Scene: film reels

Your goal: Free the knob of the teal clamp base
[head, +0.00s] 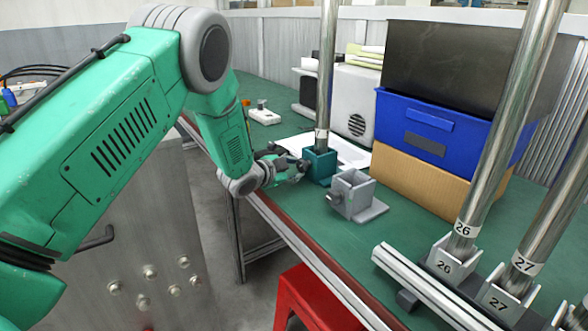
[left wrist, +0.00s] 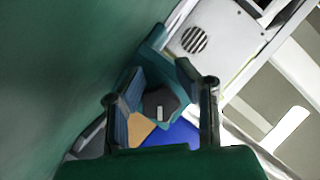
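The teal clamp base (head: 321,166) stands on the green bench in the head view, with an upright steel pole (head: 326,70) in it. It also shows in the left wrist view (left wrist: 151,50). My left gripper (head: 301,167) is right at its left side, by the knob. In the left wrist view its two fingers (left wrist: 160,80) stand apart. A dark piece with a pale strip (left wrist: 160,108), which looks like the knob, shows between them; I cannot tell whether the fingers touch it. The head view largely hides the knob behind the fingers. My right gripper is not in view.
An empty grey clamp base (head: 362,197) sits close in front of the teal one. A blue crate (head: 425,130) on a cardboard box (head: 420,178) stands behind to the right. Poles in holders 26 (head: 447,260) and 27 (head: 502,298) stand front right. A red stool (head: 312,300) is below.

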